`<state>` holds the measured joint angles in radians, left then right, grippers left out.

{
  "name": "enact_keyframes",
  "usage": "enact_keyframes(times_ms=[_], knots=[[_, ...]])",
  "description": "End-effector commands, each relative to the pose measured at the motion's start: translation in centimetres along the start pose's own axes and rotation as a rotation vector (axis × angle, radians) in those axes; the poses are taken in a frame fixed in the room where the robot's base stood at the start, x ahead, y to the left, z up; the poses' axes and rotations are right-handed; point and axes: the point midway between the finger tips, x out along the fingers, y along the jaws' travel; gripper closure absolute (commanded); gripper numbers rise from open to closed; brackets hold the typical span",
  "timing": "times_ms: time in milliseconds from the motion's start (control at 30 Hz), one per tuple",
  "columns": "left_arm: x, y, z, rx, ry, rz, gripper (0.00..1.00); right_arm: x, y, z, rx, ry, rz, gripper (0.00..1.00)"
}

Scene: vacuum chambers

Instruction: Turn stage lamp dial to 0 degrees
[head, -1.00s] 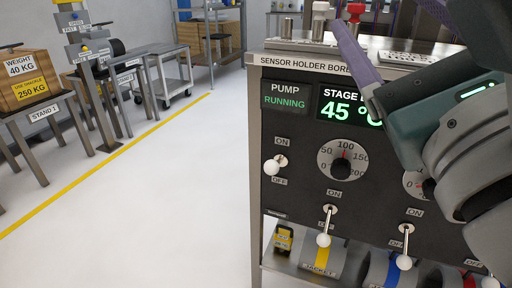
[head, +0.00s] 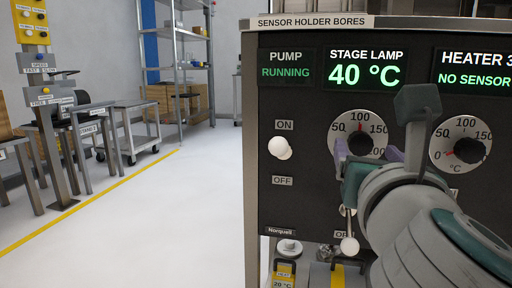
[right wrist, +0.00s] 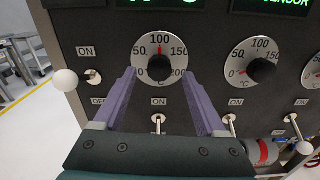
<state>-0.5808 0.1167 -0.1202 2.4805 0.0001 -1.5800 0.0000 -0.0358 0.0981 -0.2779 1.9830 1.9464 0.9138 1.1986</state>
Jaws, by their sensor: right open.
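The stage lamp dial (head: 360,142) is a round white scale plate with a black knob, under a STAGE LAMP display (head: 365,69) reading 40 °C. Its red pointer mark points up, near 100. It also shows in the right wrist view (right wrist: 159,68), where the 0 mark is at lower left. My right gripper (head: 367,153) is open, its purple fingers on the left and right of the dial's lower half. In the right wrist view, the fingertips (right wrist: 159,74) are apart from the knob at both sides. My left gripper is out of view.
A second dial (head: 461,144) for the heater sits to the right, under NO SENSOR. The pump switch (head: 280,148) with a white ball is to the left, its display reading RUNNING. More levers (right wrist: 231,124) stand below the dials.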

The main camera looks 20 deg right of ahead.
Motion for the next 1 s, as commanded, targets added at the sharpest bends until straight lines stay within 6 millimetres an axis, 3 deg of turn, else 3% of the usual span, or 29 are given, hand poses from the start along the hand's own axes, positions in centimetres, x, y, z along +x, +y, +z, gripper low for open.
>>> enact_keyframes(times_ms=[200,567,1000], knots=[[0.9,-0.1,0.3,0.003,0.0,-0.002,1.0,3.0,0.0,-0.1,-0.002,-0.002,0.0,0.26],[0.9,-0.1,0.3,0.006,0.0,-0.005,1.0,3.6,0.0,0.0,-0.002,0.0,0.0,0.26],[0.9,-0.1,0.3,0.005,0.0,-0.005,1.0,3.5,0.0,0.0,-0.001,0.0,0.0,0.76]])
